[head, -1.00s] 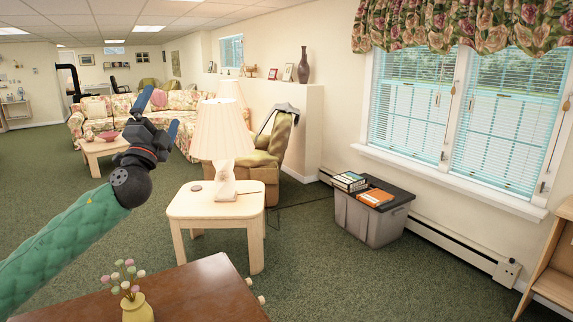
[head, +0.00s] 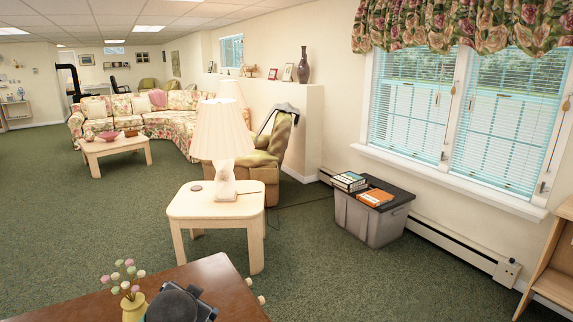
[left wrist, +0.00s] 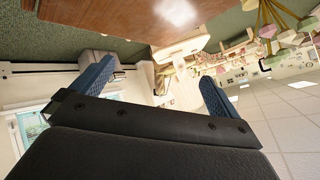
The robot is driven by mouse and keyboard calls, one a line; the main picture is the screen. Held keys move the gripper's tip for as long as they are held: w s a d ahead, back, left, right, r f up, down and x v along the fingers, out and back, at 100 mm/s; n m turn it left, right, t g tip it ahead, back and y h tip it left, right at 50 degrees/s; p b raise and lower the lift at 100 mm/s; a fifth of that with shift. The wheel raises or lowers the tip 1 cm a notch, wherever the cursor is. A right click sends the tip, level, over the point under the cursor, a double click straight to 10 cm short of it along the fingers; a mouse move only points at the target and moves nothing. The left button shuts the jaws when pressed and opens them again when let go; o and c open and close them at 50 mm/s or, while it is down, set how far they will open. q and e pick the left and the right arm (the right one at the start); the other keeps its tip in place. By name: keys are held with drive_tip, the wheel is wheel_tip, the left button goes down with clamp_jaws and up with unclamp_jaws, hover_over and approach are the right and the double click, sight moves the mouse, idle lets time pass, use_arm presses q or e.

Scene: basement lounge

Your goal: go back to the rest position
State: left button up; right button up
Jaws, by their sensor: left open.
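My left gripper shows in the left wrist view (left wrist: 152,95), with its two blue fingers spread apart and nothing between them. That view is tilted and partly upside down. In the head view only a dark part of my left arm shows at the bottom edge, in front of the brown table (head: 215,283) and beside the yellow vase of flowers (head: 134,305). The fingers are hidden there. My right gripper is in neither view.
A cream side table (head: 180,206) with a lamp (head: 222,135) stands beyond the brown table. A grey storage bin (head: 370,225) with books (head: 375,197) stands under the window. A coffee table (head: 112,148) and floral sofa (head: 180,122) are farther back. Green carpet (head: 80,225) is open at left.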

use_arm(q)
drive_tip(key=s+d+f+n+g+h, duration=0.1)
drive_tip(key=s+d+f+g, duration=0.1)
drive_tip(key=s+f, duration=0.7)
drive_tip(key=s+d+f+n+g+h, duration=0.1)
drive_tip(key=s+d+f+g, duration=0.2)
drive_tip(key=s+f, duration=0.5)
drive_tip(key=s+d+f+n+g+h, duration=0.1)
drive_tip(key=s+d+f+g, duration=0.2)
drive_tip(key=s+f, duration=0.6)
drive_tip(key=s, duration=0.7)
drive_tip(key=shift+s+d+f, duration=0.2)
drive_tip(key=shift+f, duration=0.15)
